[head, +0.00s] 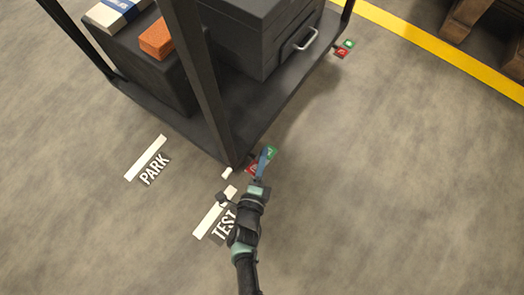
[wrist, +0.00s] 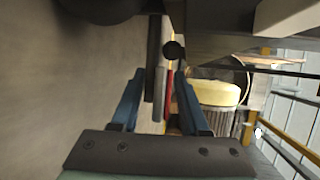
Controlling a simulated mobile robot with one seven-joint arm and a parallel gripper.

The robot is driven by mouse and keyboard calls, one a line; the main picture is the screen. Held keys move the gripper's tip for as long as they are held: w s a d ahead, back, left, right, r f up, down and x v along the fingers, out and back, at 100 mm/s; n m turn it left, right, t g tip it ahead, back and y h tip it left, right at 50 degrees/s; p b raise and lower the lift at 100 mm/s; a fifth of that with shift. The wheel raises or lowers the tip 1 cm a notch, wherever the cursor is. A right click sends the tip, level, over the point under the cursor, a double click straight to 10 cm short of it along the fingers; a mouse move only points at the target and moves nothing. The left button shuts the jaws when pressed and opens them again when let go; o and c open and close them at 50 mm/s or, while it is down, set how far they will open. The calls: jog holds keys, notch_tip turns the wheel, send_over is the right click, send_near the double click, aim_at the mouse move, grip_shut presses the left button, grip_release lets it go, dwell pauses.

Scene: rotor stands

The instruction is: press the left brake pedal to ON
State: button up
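A dark cart (head: 222,100) stands in the upper middle of the head view. A brake pedal with a red part (head: 252,169) and a green part (head: 271,152) sits low at its near corner. My gripper (head: 266,158) is right at this pedal and hides part of it. I cannot tell whether it touches. In the wrist view my gripper's blue fingers (wrist: 158,72) stand apart. Grey slabs and a red strip (wrist: 168,88) show between them. A second pedal, green (head: 348,43) and red (head: 342,53), is at the cart's far corner.
The cart carries dark boxes (head: 262,35), an orange block (head: 156,40) and a blue-and-white box (head: 115,12). PARK (head: 154,168) and TEST (head: 224,225) are marked on the floor. A yellow line (head: 440,50) crosses the upper right.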

grip_shut()
jog(key=shift+f, duration=0.1)
jog(key=shift+s+f+t+b, duration=0.15)
jog(key=shift+t+b, duration=0.25)
jog(key=shift+b, duration=0.7)
jog(key=shift+a+n+t+b, duration=0.1)
jog(key=shift+n+t+b, duration=0.3)
jog(key=shift+b, duration=0.65)
jog(key=shift+r+n+t+h+b, duration=0.2)
jog(key=shift+t+b, duration=0.1)
jog(key=shift+t, duration=0.2)
jog(key=shift+r+n+t+h+b, duration=0.1)
jog(key=shift+t+h+b, duration=0.15)
jog(key=shift+t, duration=0.25)
jog(key=shift+s+a+n+t, duration=0.15)
jog(key=shift+n+t, duration=0.25)
jog(key=shift+t, duration=0.4)
jog(key=shift+o, duration=0.3)
grip_release()
